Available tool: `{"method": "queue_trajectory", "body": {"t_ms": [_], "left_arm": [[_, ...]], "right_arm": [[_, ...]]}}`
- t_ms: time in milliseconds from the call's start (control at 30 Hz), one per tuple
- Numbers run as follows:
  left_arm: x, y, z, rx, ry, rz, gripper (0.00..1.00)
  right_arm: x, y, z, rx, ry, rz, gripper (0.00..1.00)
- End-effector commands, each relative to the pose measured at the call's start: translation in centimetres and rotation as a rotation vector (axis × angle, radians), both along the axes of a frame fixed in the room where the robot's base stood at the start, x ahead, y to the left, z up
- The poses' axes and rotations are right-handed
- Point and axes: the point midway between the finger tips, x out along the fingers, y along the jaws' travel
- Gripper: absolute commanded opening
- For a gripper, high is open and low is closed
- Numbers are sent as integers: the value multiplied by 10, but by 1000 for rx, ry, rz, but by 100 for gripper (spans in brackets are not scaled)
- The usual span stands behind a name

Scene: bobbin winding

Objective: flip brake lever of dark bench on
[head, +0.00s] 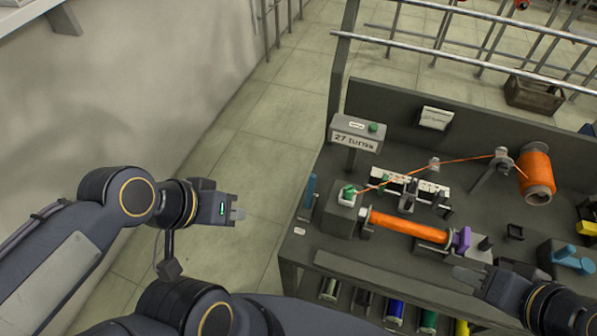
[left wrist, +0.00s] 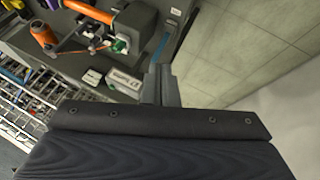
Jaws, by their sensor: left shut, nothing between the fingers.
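The dark bench (head: 345,246) stands at the right in the head view. A narrow blue upright piece (head: 309,191) is at its left end; I cannot tell for certain whether it is the brake lever. It shows as a blue strip in the left wrist view (left wrist: 161,46). My left gripper (head: 238,214) is shut and empty, in the air left of the bench and apart from it. My right gripper (head: 466,277) is over the bench's front edge, near the purple piece (head: 462,240); its finger opening is unclear.
An orange-wound bobbin (head: 408,226) lies along the bench front, beside a grey block with a green top (head: 348,193). An orange spool (head: 537,177) stands at the back right, with thread running left. A sign post (head: 356,134) rises at the back left. Floor left of the bench is clear.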

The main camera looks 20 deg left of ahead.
Motion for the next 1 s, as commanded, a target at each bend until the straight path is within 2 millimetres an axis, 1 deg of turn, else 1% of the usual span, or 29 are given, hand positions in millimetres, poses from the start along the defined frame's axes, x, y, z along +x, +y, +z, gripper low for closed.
{"method": "queue_trajectory", "body": {"t_ms": [33, 67, 167, 200, 267, 367, 467, 567, 600, 667, 700, 767, 800, 867, 900, 1000], "left_arm": [[0, 0, 0, 0, 0, 0, 0], [0, 0, 0, 0, 0, 0, 0], [2, 0, -2, -8, 11, 0, 0], [4, -1, -5, -21, 26, -1, 0], [9, -2, -11, -46, 58, -5, 0], [26, -6, -24, -127, 140, -10, 0], [54, -10, -41, -249, 238, -18, 0], [89, -12, -61, -393, 322, -25, 0], [104, -11, -70, -454, 348, -26, 0], [127, -10, -86, -547, 383, -29, 0], [144, -8, -97, -610, 401, -28, 0], [168, -4, -116, -709, 421, -27, 0], [184, 0, -130, -773, 429, -25, 0], [206, 6, -150, -866, 432, -20, 0], [220, 11, -163, -921, 430, -15, 0], [247, 23, -192, -1043, 414, -4, 0]], "right_arm": [[0, 0, 0, 0, 0, 0, 36], [0, 0, 0, 0, 0, 0, 39], [0, 0, -4, 0, 0, 0, 52], [0, 0, -7, 0, 0, 0, 55], [0, 0, -16, 0, 0, 0, 55], [0, 0, -36, 0, 0, 0, 55], [0, 0, -61, 0, 0, 0, 55], [0, 0, -86, 0, 0, 0, 55], [0, 0, -95, 0, 0, 0, 55], [0, 0, -109, 0, 0, 0, 55], [0, 0, -118, 0, 0, 0, 55], [0, 0, -132, 0, 0, 0, 55], [0, 0, -141, 0, 0, 0, 55], [0, 0, -153, 0, 0, 0, 55], [0, 0, -160, 0, 0, 0, 55], [0, 0, -173, 0, 0, 0, 55]]}}
